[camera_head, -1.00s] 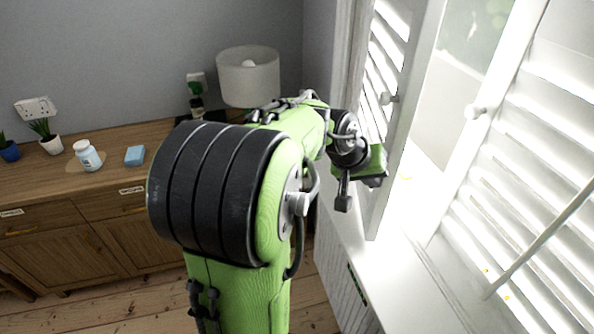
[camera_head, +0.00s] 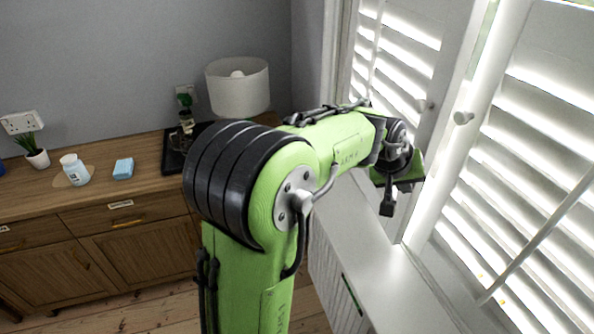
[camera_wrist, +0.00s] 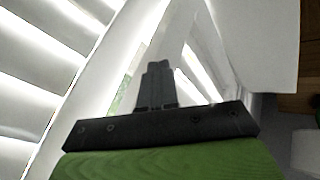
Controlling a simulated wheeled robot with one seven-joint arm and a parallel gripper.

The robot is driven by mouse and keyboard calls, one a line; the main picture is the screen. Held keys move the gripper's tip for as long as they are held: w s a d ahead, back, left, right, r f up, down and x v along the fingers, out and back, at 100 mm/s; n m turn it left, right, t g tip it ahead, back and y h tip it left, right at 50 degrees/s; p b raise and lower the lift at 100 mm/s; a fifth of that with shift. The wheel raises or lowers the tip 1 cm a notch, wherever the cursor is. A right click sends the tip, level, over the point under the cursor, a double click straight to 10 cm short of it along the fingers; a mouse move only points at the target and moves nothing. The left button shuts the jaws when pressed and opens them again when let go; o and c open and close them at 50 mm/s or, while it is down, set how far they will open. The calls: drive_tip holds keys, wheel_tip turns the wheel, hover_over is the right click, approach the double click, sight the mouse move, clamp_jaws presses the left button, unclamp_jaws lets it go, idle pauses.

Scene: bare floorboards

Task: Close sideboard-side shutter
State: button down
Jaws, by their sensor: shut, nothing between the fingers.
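The sideboard-side shutter (camera_head: 400,48) is a white louvred panel with a round knob (camera_head: 425,104), left of the other shutter in the head view. It stands almost in line with the window wall, with a narrow bright gap at its right edge. My gripper (camera_head: 387,207) is in front of its lower part, above the white sill. In the wrist view my gripper (camera_wrist: 158,70) is shut and empty, pointing towards white shutter frames with a narrow opening between them. I cannot tell whether it touches the shutter.
The other shutter (camera_head: 545,130), with its own knob (camera_head: 463,117), is at the right. The white sill (camera_head: 385,270) runs below.

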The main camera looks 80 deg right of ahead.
drive_tip(key=p+v, duration=0.4)
drive_tip(key=v, duration=1.2)
drive_tip(key=w+d+f+n+g+h+b, duration=0.1)
drive_tip(key=w+d+f+n+g+b, duration=0.1)
drive_tip(key=w+f+g, duration=0.5)
drive_tip(key=d+f+n+g+b, duration=0.25)
drive_tip(key=f+g, duration=0.25)
drive_tip(key=f, duration=0.5)
drive_tip(key=x, duration=1.3)
drive_tip(key=shift+s+d+f+b, duration=0.2)
drive_tip(key=shift+d+b, duration=0.05)
drive_tip(key=shift+b, duration=0.1)
drive_tip(key=x, duration=0.4)
drive_tip(key=shift+s+d+r, duration=0.1)
drive_tip(key=shift+s+r, duration=0.15)
drive_tip(key=shift+s, duration=0.15)
